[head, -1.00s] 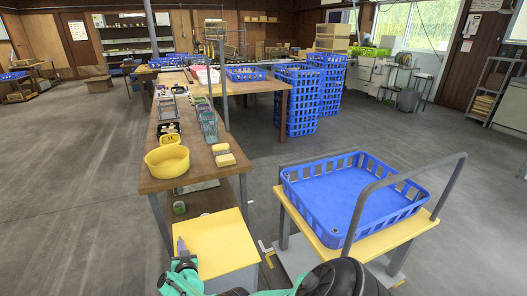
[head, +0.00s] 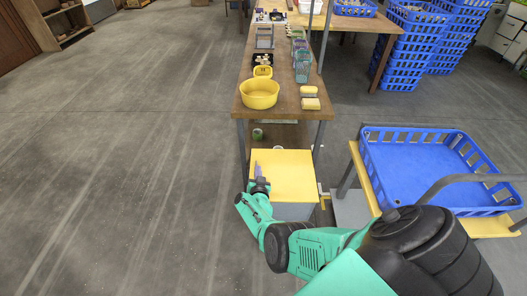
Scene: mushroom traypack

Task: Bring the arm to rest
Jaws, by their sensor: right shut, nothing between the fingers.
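My right arm comes in from the lower right, green and black. Its gripper (head: 257,168) is shut and empty, with its fingers pointing away from me. In the picture it overlaps the left edge of a yellow-topped box (head: 290,175) in front of the long table; I cannot tell how far above it the gripper is. My left gripper is out of view.
The long wooden table (head: 281,103) holds a yellow bowl (head: 260,95), yellow blocks (head: 309,97) and small containers. A blue crate (head: 415,170) sits on a yellow-topped cart to the right. Stacked blue crates (head: 408,45) stand farther back. The floor at left is clear.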

